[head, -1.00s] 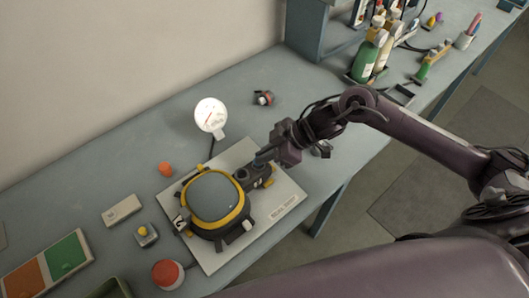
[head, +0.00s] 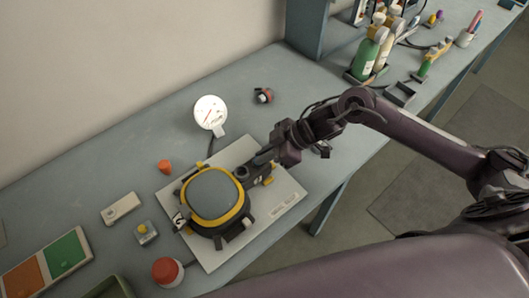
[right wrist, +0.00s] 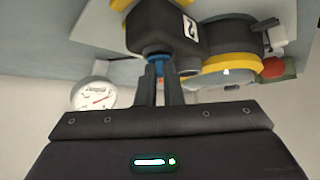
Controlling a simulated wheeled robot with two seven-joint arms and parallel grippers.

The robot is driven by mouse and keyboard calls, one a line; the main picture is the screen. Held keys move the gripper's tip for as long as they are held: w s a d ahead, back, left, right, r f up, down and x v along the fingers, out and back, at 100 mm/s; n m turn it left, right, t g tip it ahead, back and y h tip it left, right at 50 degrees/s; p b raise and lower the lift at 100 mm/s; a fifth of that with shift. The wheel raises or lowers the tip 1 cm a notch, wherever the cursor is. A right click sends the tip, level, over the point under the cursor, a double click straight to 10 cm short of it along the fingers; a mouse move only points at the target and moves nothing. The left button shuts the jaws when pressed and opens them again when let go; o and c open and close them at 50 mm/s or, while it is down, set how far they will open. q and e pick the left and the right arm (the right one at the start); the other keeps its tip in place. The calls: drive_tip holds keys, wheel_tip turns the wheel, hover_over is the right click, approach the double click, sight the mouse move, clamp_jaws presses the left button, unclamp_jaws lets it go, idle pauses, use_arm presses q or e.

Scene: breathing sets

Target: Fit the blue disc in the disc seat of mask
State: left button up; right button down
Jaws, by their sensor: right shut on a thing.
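The mask (head: 213,194), with a grey visor in a yellow rim and a black body, lies on a pale board (head: 283,205). It also shows upside down in the right wrist view (right wrist: 228,62). My right gripper (head: 256,162) is at the mask's upper right side. In the right wrist view its fingers (right wrist: 160,92) are shut on the blue disc (right wrist: 158,66), of which a small part shows between the fingertips. The disc is at the opening of a dark block marked 2 (right wrist: 163,30). I cannot tell how deep it sits. My left gripper is not in view.
A round white gauge (head: 210,112) stands behind the mask. A small dark and red part (head: 263,96) lies behind.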

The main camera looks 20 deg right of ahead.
drive_tip(key=shift+f, duration=0.35)
drive_tip(key=c, duration=1.6)
unclamp_jaws()
drive_tip(key=shift+o, duration=0.5)
drive_tip(key=b+v, duration=0.1)
drive_tip(key=v, duration=0.6)
drive_tip(key=shift+b, duration=0.35)
drive_tip(key=shift+s+d+r, duration=0.1)
drive_tip(key=shift+d+r, duration=0.15)
drive_tip(key=shift+d, duration=0.05)
